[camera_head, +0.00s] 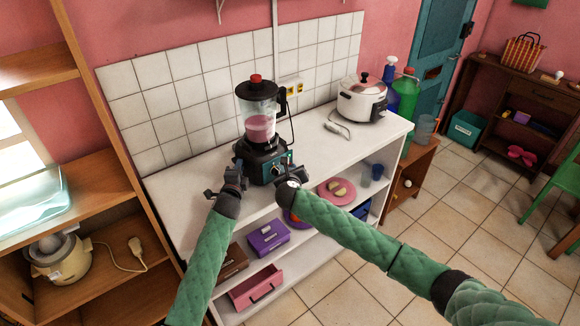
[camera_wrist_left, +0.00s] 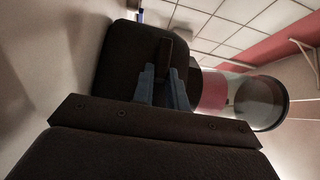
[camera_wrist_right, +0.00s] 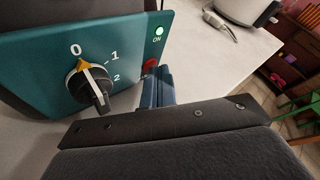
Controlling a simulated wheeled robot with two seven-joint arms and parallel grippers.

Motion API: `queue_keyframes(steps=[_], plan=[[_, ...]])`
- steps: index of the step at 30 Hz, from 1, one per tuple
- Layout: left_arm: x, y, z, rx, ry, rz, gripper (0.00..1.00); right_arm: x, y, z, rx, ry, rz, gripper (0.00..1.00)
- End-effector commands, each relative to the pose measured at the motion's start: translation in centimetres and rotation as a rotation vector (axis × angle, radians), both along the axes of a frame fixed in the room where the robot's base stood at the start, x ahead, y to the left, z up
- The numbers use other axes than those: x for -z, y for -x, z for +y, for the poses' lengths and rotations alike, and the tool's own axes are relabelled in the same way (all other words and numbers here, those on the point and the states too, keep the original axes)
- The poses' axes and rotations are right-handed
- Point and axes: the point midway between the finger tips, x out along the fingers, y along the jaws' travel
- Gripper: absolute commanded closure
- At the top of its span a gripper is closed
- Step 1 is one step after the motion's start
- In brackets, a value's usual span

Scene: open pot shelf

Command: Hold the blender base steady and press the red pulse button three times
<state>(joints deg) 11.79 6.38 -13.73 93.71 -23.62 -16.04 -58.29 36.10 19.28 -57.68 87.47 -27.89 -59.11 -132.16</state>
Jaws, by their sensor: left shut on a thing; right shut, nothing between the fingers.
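The blender (camera_head: 259,113) stands on the white counter, with pink contents in its clear jar and a red knob on its lid. Its black base (camera_wrist_left: 115,60) has a teal front panel (camera_wrist_right: 35,65). My left gripper (camera_wrist_left: 165,75) is shut on a narrow dark tab on the side of the base. My right gripper (camera_wrist_right: 158,80) is shut and empty at the panel's right end. Its fingertips are right by the red pulse button (camera_wrist_right: 150,66) and partly cover it; I cannot tell whether they touch it.
A white cooker (camera_head: 361,101) stands on the counter to the right, its cord and plug lying in front. Plates and boxes fill the open shelf below.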

Motion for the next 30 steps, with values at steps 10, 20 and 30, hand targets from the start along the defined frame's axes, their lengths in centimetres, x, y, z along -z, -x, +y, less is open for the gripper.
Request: queue_keyframes(steps=[10, 20, 30], plan=[[0.2, 0.0, 0.0, 0.000, 0.000, 0.003, 1.00, 0.0, 0.1, -0.1, 0.000, 0.000, 0.000, 1.00], [0.2, 0.0, 0.0, 0.000, 0.000, 0.003, 1.00, 0.1, 1.2, -0.9, 0.000, 0.000, 0.000, 1.00], [0.2, 0.0, 0.0, 0.000, 0.000, 0.003, 1.00, 0.1, 1.3, -1.0, 0.000, 0.000, 0.000, 1.00]])
